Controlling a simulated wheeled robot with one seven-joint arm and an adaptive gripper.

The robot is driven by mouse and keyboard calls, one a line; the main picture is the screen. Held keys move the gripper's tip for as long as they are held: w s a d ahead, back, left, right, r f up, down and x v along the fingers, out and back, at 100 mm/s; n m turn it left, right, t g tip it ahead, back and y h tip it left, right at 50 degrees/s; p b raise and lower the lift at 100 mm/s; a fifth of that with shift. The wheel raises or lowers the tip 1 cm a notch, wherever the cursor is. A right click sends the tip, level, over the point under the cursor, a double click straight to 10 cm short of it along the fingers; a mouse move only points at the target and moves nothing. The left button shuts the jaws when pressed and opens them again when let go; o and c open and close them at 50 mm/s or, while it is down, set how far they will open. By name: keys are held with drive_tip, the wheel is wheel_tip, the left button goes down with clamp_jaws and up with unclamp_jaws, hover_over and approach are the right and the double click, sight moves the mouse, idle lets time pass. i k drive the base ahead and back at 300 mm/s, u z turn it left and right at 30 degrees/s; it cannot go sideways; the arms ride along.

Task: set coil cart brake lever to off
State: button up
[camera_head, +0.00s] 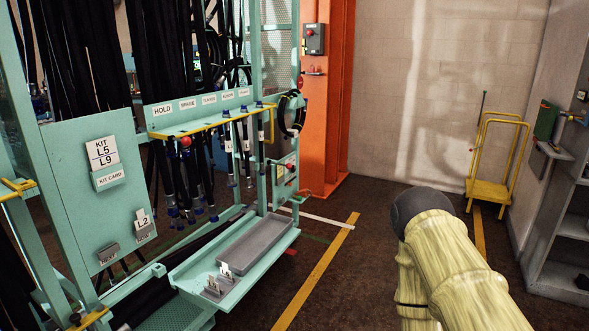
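A small yellow cart (492,190) with a tall hoop handle stands on the floor at the back right, near the pale wall. I take it to be the coil cart, but no label on it can be read. A thin upright rod (482,132) with a green tip rises at its left side. It may be the brake lever; its setting cannot be told. My arm, in a cream sleeve with a dark round joint, is at the bottom right, well short of the cart. My gripper is not in view.
A teal hose rack (90,215) with hanging black hoses fills the left. Its low shelf holds a grey tray (258,243). An orange column (338,110) stands behind. Grey shelving (560,200) lines the right. Brown floor with yellow lines lies clear between.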

sight(288, 167)
drive_tip(key=u, duration=0.4)
drive_tip(key=i, duration=2.45)
drive_tip(key=z, duration=0.25)
